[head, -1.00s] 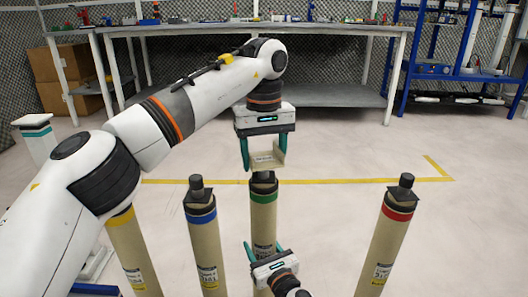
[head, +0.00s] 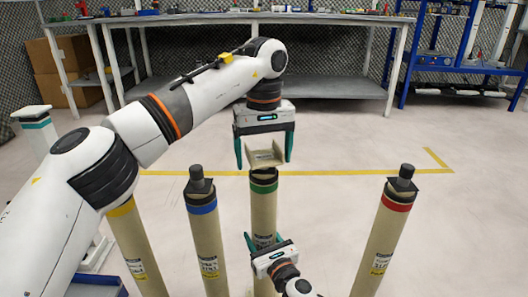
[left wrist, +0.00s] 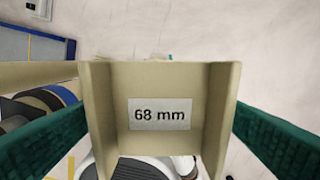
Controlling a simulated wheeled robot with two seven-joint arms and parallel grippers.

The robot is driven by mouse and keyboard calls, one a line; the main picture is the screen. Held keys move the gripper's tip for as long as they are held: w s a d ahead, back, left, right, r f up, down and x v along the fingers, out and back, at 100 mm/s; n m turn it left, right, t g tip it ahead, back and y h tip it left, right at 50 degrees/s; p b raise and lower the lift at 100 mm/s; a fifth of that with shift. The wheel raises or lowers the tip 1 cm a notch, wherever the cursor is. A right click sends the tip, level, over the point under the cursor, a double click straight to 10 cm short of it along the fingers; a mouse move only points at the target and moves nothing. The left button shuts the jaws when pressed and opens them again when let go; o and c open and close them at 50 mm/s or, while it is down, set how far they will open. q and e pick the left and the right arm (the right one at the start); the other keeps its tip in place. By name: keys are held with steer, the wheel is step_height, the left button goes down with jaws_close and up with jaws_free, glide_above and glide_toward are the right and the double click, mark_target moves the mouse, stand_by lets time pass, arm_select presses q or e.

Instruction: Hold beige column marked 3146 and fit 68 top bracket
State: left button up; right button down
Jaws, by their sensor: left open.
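The beige column (head: 263,212) with a green band stands upright at centre in the head view; its label is too small to read. A beige channel-shaped bracket (head: 265,157) rests on its dark top, and its label reads 68 mm in the left wrist view (left wrist: 160,80). My left gripper (head: 264,160) is open, with its teal fingers apart on both sides of the bracket. My right gripper (head: 265,240) is lower down, its fingers against both sides of the green-banded column. The contact between bracket and column top is partly hidden.
Similar columns stand around it: blue-banded (head: 205,235) and yellow-banded (head: 138,250) to the left, red-banded (head: 380,235) to the right. A workbench (head: 330,85), cardboard boxes (head: 62,65) and a blue shelf (head: 450,80) are behind. The floor between is clear.

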mark_target(265, 157)
arm_select(q)
step_height(265, 157, up, 12)
stand_by(0.7)
stand_by(0.4)
arm_select(e)
steer(key=shift+c, duration=1.9)
jaws_free()
